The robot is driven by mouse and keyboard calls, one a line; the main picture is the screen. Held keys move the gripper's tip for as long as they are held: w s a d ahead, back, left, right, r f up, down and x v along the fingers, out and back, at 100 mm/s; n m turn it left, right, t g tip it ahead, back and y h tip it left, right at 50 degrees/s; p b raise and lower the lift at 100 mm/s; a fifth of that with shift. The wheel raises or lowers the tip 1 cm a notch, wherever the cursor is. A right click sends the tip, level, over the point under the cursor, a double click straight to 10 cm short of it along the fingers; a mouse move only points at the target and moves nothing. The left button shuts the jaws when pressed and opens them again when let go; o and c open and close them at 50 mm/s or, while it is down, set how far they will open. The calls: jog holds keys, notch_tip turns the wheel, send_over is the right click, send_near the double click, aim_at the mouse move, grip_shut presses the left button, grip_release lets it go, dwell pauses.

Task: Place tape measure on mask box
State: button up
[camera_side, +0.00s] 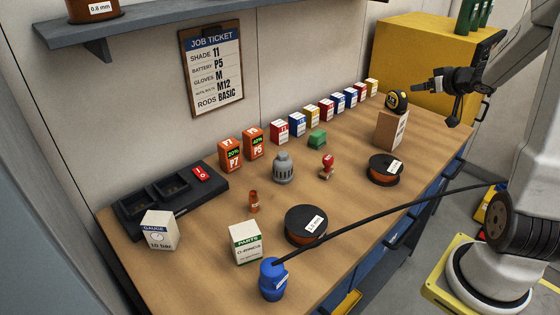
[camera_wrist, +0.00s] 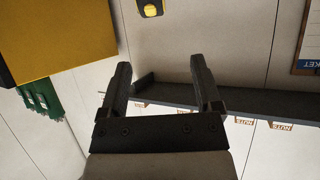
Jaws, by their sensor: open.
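The black tape measure (camera_side: 397,101) with a yellow-ringed face rests on top of a tan cardboard box (camera_side: 390,131) at the far right of the bench. The box stands upright; its label is too small to read, so I cannot confirm that it is the mask box. My gripper (camera_side: 436,104) is just right of the tape measure, apart from it, with its fingers spread and nothing between them.
Several small coloured boxes (camera_side: 311,116) line the back of the bench. A dark reel (camera_side: 385,169) lies in front of the cardboard box. A yellow cabinet (camera_side: 420,55) stands behind. A black cable (camera_side: 400,206) crosses the front. A shelf (camera_wrist: 240,97) shows in the wrist view.

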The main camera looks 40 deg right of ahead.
jog(key=w+a+f+n+g+y, duration=0.1)
jog(key=w+a+f+g, duration=0.15)
jog(key=a, duration=0.65)
jog(key=w+a+f+g, duration=0.1)
jog(key=w+a+f, duration=0.25)
jog(key=a, duration=0.55)
jog(key=s+a+f+n+g+y, duration=0.1)
jog(key=s+a+f, duration=0.1)
jog(key=a, duration=0.4)
jog(key=s+a+f+n+g+y, duration=0.1)
jog(key=s+a+f+g, duration=0.1)
jog(key=s+a, duration=0.2)
jog(key=s+a+f+n+g+y, duration=0.1)
jog(key=s+a+f+g, duration=0.1)
jog(key=a, duration=0.7)
jog(key=shift+s+f+n+y, duration=0.3)
jog(key=shift+s+y, duration=0.1)
jog(key=shift+s, duration=0.4)
